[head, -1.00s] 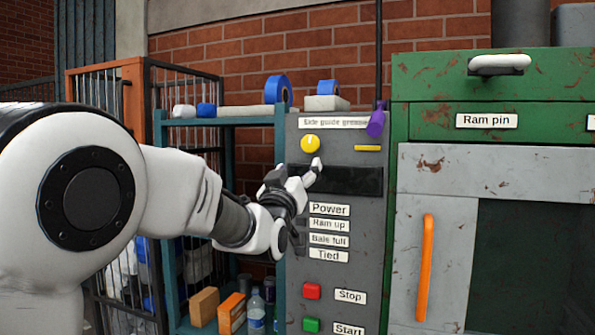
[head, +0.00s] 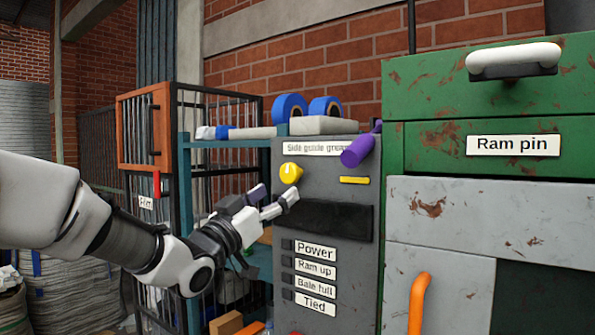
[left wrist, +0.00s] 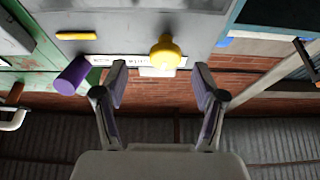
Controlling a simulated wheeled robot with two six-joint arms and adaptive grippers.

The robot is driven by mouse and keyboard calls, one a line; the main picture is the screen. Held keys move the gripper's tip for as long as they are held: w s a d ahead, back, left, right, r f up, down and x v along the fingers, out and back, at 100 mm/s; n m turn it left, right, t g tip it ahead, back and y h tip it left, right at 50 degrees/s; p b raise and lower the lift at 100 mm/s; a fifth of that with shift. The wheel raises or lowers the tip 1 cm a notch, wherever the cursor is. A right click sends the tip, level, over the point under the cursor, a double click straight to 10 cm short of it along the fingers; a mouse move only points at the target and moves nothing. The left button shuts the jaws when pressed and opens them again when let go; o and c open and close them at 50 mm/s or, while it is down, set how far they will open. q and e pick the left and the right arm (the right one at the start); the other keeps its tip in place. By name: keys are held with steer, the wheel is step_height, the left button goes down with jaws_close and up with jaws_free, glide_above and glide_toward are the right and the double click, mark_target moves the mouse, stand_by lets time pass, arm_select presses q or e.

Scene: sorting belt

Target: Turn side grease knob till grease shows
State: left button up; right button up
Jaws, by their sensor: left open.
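The yellow grease knob (head: 290,173) sits on the grey panel (head: 330,255), under the label "Side guide grease" (head: 318,147). In the left wrist view the knob (left wrist: 166,53) shows between and beyond my open fingertips. My left gripper (head: 275,199) is open and empty, just below and left of the knob in the head view. I see no contact with the knob. A yellow strip (head: 354,180) lies to the right of the knob. I cannot tell if any grease shows. My right gripper is not in view.
A purple cylinder (head: 361,150) juts out at the panel's upper right. Below are a dark window (head: 335,220) and labelled lamps. The green machine (head: 430,145) with an orange handle (head: 419,302) stands at right. A blue shelf (head: 255,262) stands behind my gripper.

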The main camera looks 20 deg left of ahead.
mark_target(287, 175)
arm_select(q)
steer(key=shift+r, duration=0.45)
steer(key=shift+w+a+r+p, duration=0.4)
steer(key=shift+w+r+p, duration=0.45)
steer(key=shift+p, duration=0.3)
steer(key=w, duration=0.1)
steer(key=w+d+p, duration=0.1)
steer(key=w, duration=0.1)
steer(key=w+d+p, duration=0.1)
steer(key=shift+w+d+r, duration=0.2)
steer(key=shift+d+r, duration=0.05)
steer(key=shift+r, duration=0.15)
steer(key=shift+w+d, duration=0.2)
steer(key=shift+s+a, duration=0.3)
steer(key=shift+a, duration=0.05)
steer(key=shift+s+a+r, duration=0.1)
steer(key=shift+a, duration=0.05)
steer(key=c, duration=1.1)
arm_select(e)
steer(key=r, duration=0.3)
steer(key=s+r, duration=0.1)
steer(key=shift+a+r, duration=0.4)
